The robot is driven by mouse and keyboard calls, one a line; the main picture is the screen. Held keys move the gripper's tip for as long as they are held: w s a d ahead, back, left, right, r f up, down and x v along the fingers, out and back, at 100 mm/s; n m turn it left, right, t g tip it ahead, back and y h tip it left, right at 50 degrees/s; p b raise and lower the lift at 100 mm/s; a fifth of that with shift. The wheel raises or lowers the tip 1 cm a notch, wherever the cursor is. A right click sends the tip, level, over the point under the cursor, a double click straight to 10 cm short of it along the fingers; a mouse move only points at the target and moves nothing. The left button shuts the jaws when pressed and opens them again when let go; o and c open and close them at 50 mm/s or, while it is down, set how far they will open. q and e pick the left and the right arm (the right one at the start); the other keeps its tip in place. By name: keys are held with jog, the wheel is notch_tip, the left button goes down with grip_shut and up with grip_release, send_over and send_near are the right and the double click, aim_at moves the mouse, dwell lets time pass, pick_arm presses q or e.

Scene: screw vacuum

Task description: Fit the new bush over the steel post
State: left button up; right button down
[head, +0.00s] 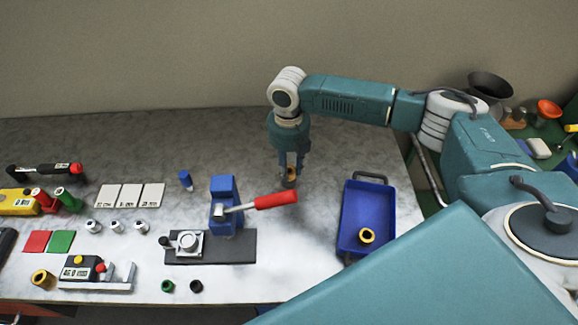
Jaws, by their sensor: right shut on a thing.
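My right gripper (289,180) points down over the table, to the right of the blue press. It is shut on a small yellow-orange piece that looks like a bush, mostly hidden by the fingers. I cannot tell whether this piece touches anything below. One yellow bush with a dark bore (367,236) sits in the blue tray (350,215). A similar brass-coloured bush (42,279) stands at the front left. I cannot pick out the steel post with certainty; a round metal fixture (188,242) sits on the press's dark base. My left gripper is not in view.
A blue press (224,200) with a red-handled lever (276,200) stands left of my right gripper. Several small metal cylinders (116,226), white cards (130,195) and coloured blocks lie further left.

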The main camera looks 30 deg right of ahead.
jog(key=shift+f, duration=0.2)
jog(key=shift+f, duration=0.35)
jog(key=c, duration=1.4)
grip_release()
notch_tip(320, 180, up, 13)
jog(key=b, duration=0.3)
jog(key=shift+r, duration=0.1)
